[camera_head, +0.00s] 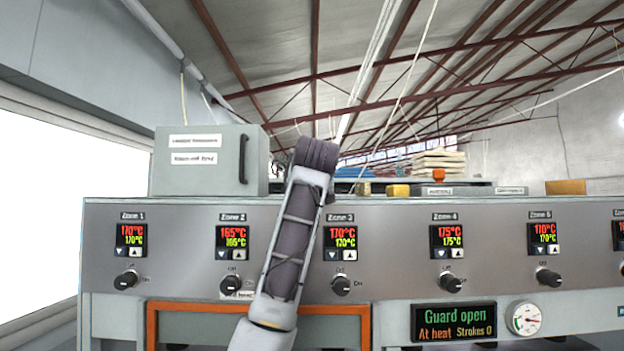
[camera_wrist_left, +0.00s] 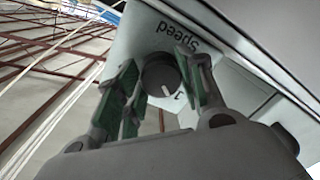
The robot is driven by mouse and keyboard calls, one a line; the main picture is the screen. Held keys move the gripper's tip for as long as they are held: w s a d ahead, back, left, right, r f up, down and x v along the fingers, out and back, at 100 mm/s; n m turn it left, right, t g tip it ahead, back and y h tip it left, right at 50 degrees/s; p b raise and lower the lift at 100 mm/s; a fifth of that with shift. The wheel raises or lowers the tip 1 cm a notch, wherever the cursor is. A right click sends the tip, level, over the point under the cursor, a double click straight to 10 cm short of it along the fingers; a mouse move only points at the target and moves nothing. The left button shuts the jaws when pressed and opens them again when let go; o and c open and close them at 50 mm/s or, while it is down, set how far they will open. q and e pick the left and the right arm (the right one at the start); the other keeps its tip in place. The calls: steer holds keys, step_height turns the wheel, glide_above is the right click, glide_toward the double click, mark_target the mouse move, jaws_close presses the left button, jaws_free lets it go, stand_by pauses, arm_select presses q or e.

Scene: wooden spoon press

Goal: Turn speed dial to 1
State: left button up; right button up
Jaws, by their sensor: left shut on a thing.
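The speed dial (camera_wrist_left: 157,70) is a dark round knob on a pale panel in the left wrist view, beside the word "Speed". Its white pointer line points toward the lower edge of the picture, close to the printed "1" (camera_wrist_left: 180,94). My left gripper (camera_wrist_left: 160,84) has its green-padded fingers on both sides of the dial and is shut on it. The rest of the scale is hidden by the fingers. In the head view one of my arms rises in front of the panel, but no gripper fingers or speed dial can be made out. My right gripper is not in view.
The press panel (camera_head: 395,225) carries several zone displays and knobs. A screen (camera_head: 453,321) reads "Guard open", "At heat" and "Strokes 0", beside a round gauge (camera_head: 524,318). A grey box (camera_head: 205,160) stands on top at the left. An orange frame (camera_head: 365,325) sits below.

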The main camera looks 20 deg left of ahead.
arm_select(q)
steer(key=shift+n, duration=0.5)
steer(key=o, duration=1)
steer(key=shift+s, duration=0.1)
steer(key=v, duration=1.1)
steer(key=shift+s, duration=0.45)
